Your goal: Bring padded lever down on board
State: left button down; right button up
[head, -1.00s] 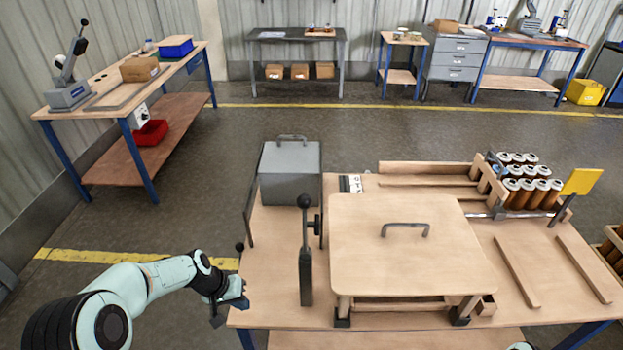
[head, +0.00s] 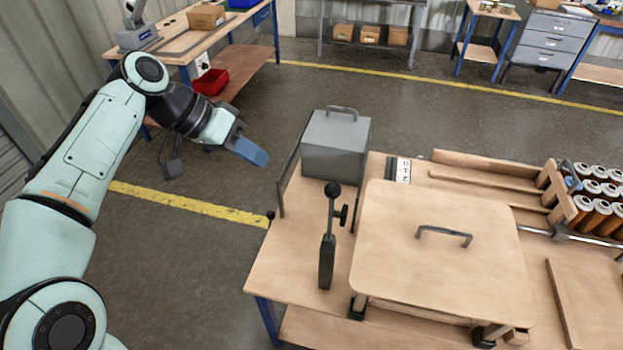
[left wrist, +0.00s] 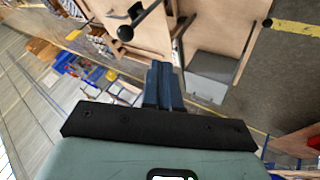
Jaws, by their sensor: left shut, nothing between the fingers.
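The lever (head: 328,245) stands upright on the table, left of the board, with a black ball on top and a dark pad jutting to its right. The wooden board (head: 440,260) with a grey handle rests on low supports, and the lever's pad is not on it. My left gripper (head: 257,156) is shut and empty, raised above the floor left of the table, apart from the lever. In the left wrist view its blue fingers (left wrist: 163,80) are together, and the lever's black ball (left wrist: 125,33) shows beyond them. My right gripper is not in view.
A grey box (head: 337,146) with a handle stands behind the lever, with a thin dark bar (head: 287,180) at its left. Wooden rails and several cartridges (head: 598,190) lie at the right. The table's front left corner is bare.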

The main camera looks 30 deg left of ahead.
pick_arm(q)
jog(key=w+d+f, duration=0.4)
jog(key=d+f, duration=0.3)
jog(key=d, duration=0.1)
jog(key=shift+w+d+b, duration=0.35)
jog(key=shift+d, duration=0.05)
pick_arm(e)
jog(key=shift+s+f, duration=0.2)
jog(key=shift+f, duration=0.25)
pick_arm(q)
jog(key=shift+r, duration=0.1)
